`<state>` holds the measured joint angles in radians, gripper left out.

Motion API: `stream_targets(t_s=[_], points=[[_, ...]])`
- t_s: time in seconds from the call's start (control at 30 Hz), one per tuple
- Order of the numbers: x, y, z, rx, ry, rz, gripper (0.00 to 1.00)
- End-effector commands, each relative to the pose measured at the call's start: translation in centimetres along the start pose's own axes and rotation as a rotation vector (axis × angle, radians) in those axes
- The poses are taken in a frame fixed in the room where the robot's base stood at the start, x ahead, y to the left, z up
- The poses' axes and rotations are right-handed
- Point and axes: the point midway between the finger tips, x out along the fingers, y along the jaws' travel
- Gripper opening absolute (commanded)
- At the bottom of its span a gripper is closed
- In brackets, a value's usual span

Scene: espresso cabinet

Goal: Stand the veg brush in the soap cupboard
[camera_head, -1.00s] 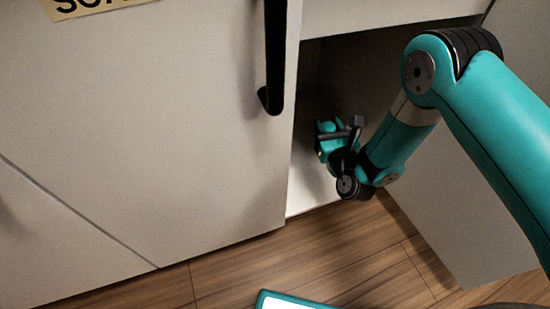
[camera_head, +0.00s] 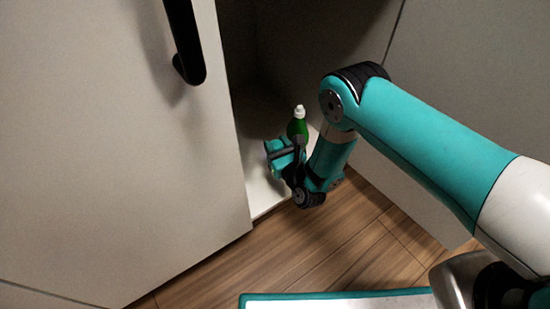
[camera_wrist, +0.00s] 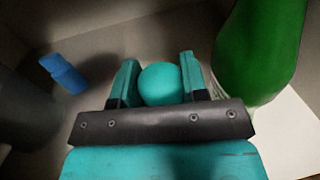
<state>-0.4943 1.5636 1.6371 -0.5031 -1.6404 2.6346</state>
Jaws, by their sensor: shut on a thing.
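My gripper (camera_head: 278,156) is inside the open soap cupboard, low above its pale floor (camera_head: 262,194). In the wrist view my gripper (camera_wrist: 158,66) has its two teal fingers shut on a round teal thing (camera_wrist: 161,84), which I take to be the end of the veg brush. Only its rounded end shows; the rest is hidden, so I cannot tell whether it touches the floor. In the head view the brush cannot be told apart from the teal fingers.
A green bottle (camera_head: 297,128) with a white cap stands just behind my gripper; it also shows close on the right in the wrist view (camera_wrist: 258,45). A blue thing (camera_wrist: 63,73) and a dark rounded thing (camera_wrist: 22,110) are at left. A door with a black handle (camera_head: 186,45) borders the opening.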

Motion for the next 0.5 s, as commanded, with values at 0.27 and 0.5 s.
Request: stream_targets(t_s=[0.27, 0.5], points=[[0.0, 0.1, -4.2, 0.000, 0.001, 0.001, 0.12], [0.0, 0.1, -4.0, 0.000, 0.001, 0.002, 0.12]])
